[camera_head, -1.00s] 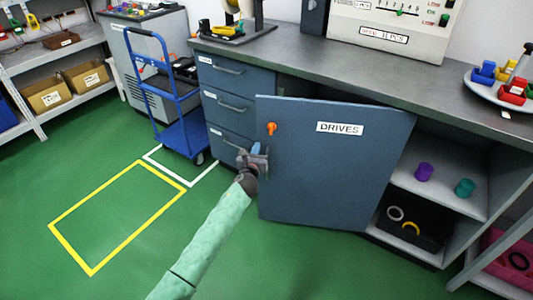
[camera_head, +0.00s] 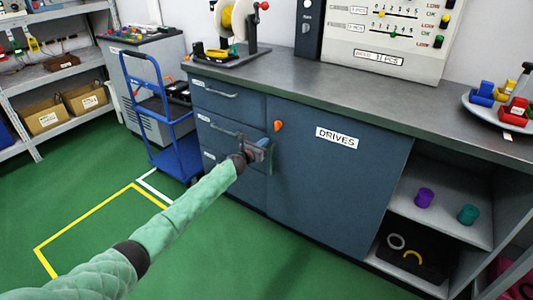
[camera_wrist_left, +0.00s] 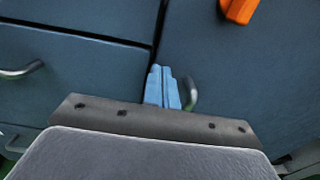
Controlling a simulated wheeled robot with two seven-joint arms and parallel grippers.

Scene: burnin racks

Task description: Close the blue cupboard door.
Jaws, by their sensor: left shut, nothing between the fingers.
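The blue cupboard door (camera_head: 335,185), labelled DRIVES, stands flush or nearly flush with the cabinet front in the head view; a small remaining gap cannot be ruled out. Its orange knob (camera_head: 278,126) is at the upper left, and it also shows in the left wrist view (camera_wrist_left: 240,10). My left gripper (camera_head: 262,143) is at the door's left edge, below the knob, beside the drawers. In the left wrist view its light blue fingers (camera_wrist_left: 162,88) are together and empty, in front of the seam between drawers and door. Exact contact cannot be told. My right gripper is not seen.
Drawers (camera_head: 229,98) with metal handles are left of the door. An open shelf (camera_head: 440,225) with purple and teal pieces and a black bin is at the right. A blue trolley (camera_head: 172,160) stands at the left. Green floor in front is clear.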

